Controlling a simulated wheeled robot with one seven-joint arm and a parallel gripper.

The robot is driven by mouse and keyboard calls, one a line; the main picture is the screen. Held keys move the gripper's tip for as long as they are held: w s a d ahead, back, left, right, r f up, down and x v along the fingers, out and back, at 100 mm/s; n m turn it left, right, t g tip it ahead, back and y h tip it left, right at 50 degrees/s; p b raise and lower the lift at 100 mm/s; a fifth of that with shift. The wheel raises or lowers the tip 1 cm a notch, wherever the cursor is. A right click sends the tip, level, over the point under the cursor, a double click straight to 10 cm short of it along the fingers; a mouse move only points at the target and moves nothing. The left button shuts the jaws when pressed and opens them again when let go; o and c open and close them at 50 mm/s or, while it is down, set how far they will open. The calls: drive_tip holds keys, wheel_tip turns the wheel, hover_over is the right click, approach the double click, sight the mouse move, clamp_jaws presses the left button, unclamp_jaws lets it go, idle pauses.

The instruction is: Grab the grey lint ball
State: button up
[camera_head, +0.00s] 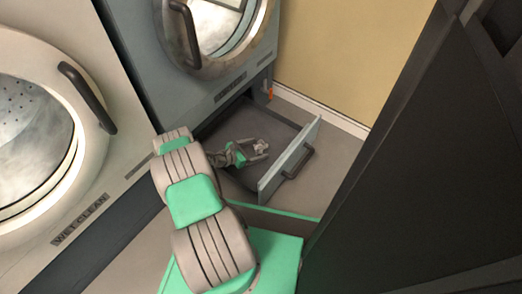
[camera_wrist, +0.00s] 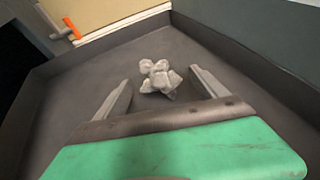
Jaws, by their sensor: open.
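The grey lint ball (camera_wrist: 159,77) is a lumpy, pale grey clump on the dark floor of the open drawer. In the wrist view it lies just ahead of my gripper (camera_wrist: 161,86), roughly centred between the two fingertips. The fingers are apart with nothing held between them. In the head view the lint ball (camera_head: 261,146) shows small at the end of my gripper (camera_head: 258,150), inside the drawer (camera_head: 290,172). I cannot tell how much height separates the fingers from the drawer floor.
The drawer walls (camera_wrist: 240,62) surround my gripper. An orange lever (camera_wrist: 72,28) is beyond the drawer. A white machine (camera_head: 95,150) stands left, a dark panel (camera_head: 400,180) right.

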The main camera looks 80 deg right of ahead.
drive_tip(key=shift+s+d, duration=0.2)
drive_tip(key=shift+d, duration=0.05)
drive_tip(key=c, duration=1.3)
